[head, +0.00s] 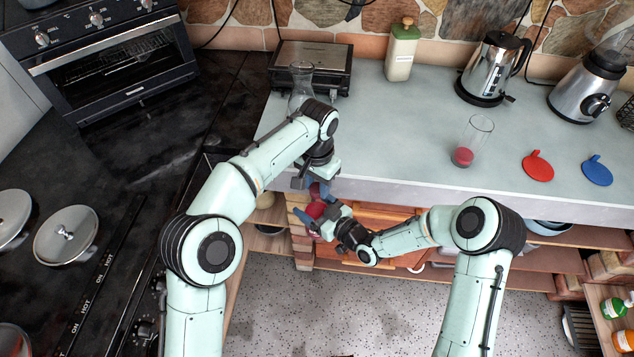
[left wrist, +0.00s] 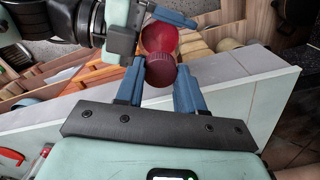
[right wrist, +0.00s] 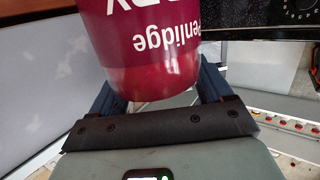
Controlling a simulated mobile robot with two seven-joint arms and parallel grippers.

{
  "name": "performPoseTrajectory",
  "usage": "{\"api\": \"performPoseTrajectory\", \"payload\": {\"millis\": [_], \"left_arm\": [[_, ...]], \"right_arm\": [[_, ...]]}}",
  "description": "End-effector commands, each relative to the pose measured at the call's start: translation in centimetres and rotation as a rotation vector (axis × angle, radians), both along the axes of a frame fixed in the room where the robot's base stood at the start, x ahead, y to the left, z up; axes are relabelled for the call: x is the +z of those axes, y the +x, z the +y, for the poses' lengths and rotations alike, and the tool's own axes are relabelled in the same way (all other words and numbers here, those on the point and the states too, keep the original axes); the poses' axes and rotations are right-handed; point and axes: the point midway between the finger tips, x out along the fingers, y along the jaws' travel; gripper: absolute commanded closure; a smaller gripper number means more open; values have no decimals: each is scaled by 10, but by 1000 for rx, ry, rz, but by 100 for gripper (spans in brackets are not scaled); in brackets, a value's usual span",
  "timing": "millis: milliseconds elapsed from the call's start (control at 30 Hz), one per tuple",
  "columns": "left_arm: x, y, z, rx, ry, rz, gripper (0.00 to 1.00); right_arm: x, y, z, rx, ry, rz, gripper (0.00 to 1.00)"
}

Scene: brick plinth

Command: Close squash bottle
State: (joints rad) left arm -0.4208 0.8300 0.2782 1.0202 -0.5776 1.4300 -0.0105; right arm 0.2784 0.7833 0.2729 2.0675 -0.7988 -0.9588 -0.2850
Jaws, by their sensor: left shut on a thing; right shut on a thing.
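The squash bottle (head: 316,209), red with a dark red label, is in front of the counter's front edge. My right gripper (head: 313,217) is shut around its body; the bottle fills the top of the right wrist view (right wrist: 150,50). My left gripper (head: 318,188) is above it, at the counter edge. In the left wrist view, the dark red ribbed cap (left wrist: 161,70) sits between the left gripper's blue fingers, which are shut on it. The cap is in line with the red bottle (left wrist: 160,37) behind it. Whether the cap is seated on the neck is hidden.
The counter (head: 400,130) holds a tumbler with red liquid (head: 472,142), a red disc (head: 537,166), a blue disc (head: 597,170), a kettle (head: 493,70) and a green-lidded bottle (head: 402,50). A clear glass (head: 301,85) stands near my left arm. Shelves lie below.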

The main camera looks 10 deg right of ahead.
Motion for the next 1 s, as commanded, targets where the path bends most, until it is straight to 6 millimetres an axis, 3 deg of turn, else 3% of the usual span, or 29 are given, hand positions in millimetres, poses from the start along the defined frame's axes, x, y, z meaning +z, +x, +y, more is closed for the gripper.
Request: {"api": "performPoseTrajectory", "payload": {"millis": [67,200,233,300,333,733,867,1000], "left_arm": [[0,0,0,-118,-1,1,99],[0,0,0,-115,0,0,99],[0,0,0,-114,0,0,59],[0,0,0,-114,0,0,36],[0,0,0,-113,0,0,33],[9,1,0,-111,-1,-2,33],[30,1,-1,-111,-2,-5,33],[64,1,-1,-111,-3,-7,33]], "right_arm": [[2,1,1,0,2,-4,100],[2,1,1,0,2,-4,100],[2,1,1,0,2,-4,100],[2,1,1,0,2,-4,100],[2,1,1,0,2,-4,100],[2,1,1,0,2,-4,100],[2,1,1,0,2,-5,100],[2,1,1,0,2,-5,100]]}}
